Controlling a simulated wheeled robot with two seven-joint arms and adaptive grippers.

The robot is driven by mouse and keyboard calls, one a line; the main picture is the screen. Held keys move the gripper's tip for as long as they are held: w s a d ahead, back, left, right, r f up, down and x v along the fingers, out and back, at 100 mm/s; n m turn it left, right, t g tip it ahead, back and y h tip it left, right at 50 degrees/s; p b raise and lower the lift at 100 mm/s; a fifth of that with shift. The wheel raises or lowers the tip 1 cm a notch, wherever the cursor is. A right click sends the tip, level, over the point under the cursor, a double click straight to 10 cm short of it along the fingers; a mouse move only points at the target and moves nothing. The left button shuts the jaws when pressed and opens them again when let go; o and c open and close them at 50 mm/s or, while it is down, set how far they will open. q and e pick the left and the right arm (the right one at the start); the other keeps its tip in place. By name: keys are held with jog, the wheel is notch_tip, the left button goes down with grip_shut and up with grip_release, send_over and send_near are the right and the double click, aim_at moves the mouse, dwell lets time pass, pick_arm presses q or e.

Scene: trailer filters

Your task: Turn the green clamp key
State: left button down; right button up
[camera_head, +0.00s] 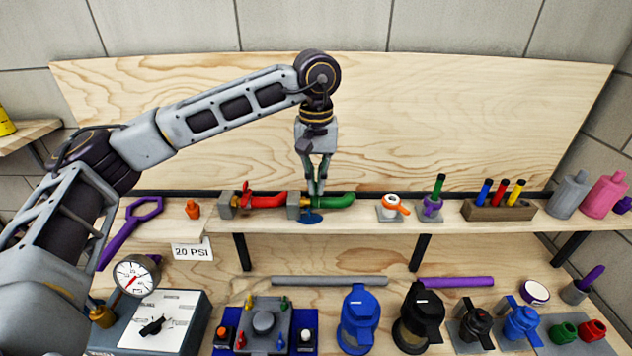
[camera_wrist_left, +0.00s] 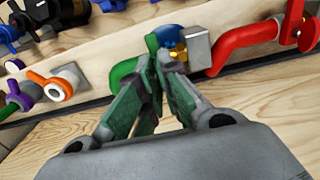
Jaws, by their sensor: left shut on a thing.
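The green pipe (camera_head: 336,201) with its grey block (camera_head: 293,206) sits on the wooden shelf. My left gripper (camera_head: 318,191) comes down from above and is shut at the block end of this pipe. In the left wrist view the fingertips (camera_wrist_left: 162,55) close on the green clamp key (camera_wrist_left: 167,35), which is mostly hidden. A gold part (camera_wrist_left: 178,54) and the grey block (camera_wrist_left: 198,47) show beside the fingertips. A blue disc (camera_head: 310,217) lies just below the pipe. My right gripper is not in view.
A red pipe (camera_head: 266,202) with an upright red key is close on the left. An orange-and-white valve (camera_head: 391,206) and a purple valve (camera_head: 432,207) stand to the right. Jugs and a gauge box (camera_head: 150,322) fill the lower level.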

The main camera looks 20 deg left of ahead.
aim_at(316, 184)
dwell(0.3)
pick_arm(q)
jog(key=c, duration=1.6)
grip_release()
jog(key=shift+c, duration=0.2)
notch_tip(316, 184, up, 12)
